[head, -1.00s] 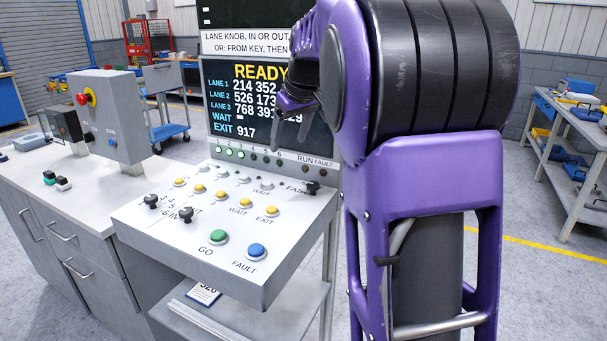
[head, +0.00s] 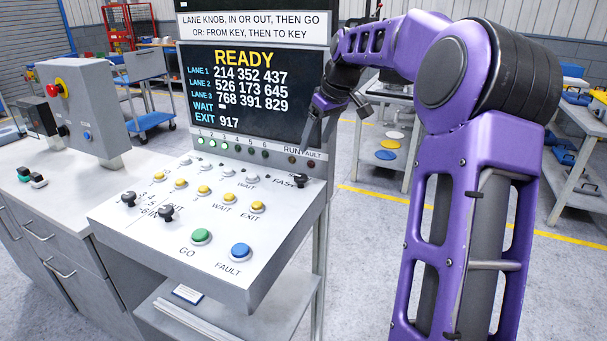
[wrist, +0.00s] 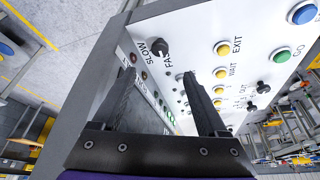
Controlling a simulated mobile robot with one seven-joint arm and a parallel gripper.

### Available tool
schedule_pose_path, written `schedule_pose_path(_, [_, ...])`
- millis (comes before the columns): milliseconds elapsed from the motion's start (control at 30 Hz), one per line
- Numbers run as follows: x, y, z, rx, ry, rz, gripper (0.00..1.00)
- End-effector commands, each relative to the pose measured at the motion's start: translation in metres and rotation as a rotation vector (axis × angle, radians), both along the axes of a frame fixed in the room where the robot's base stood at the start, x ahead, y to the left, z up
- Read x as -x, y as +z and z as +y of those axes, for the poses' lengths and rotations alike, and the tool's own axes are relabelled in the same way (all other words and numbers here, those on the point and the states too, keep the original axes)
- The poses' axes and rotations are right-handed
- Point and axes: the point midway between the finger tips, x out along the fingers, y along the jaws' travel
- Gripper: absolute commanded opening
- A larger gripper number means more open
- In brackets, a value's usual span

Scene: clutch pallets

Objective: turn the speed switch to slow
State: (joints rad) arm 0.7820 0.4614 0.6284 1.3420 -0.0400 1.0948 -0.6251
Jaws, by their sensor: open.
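The speed switch is a black knob (head: 300,180) at the right back corner of the sloped white control panel (head: 150,225). In the wrist view the knob (wrist: 158,47) sits between the words SLOW and FAST, beyond my fingertips. The way its pointer faces is too small to tell for sure. My gripper (wrist: 160,75) is open and empty, its two dark fingers apart, with the knob ahead of the gap. In the head view my gripper (head: 316,125) hangs above and behind the knob, in front of the screen's right edge, not touching it.
The screen (head: 245,95) reads READY and stands at the panel's back. Yellow buttons (head: 257,207), a green GO button (head: 201,236), a blue FAULT button (head: 240,250) and two more black knobs (head: 166,213) share the panel. Open floor lies right of it.

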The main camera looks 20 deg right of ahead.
Motion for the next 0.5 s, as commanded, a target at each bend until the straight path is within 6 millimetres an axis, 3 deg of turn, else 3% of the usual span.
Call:
schedule_pose_path(200, [-0.017, -0.048, 0.008, -0.003, 0.002, 0.003, 0.76])
schedule_pose_path(500, [-0.038, -0.1, 0.016, -0.001, 0.002, 0.001, 0.76])
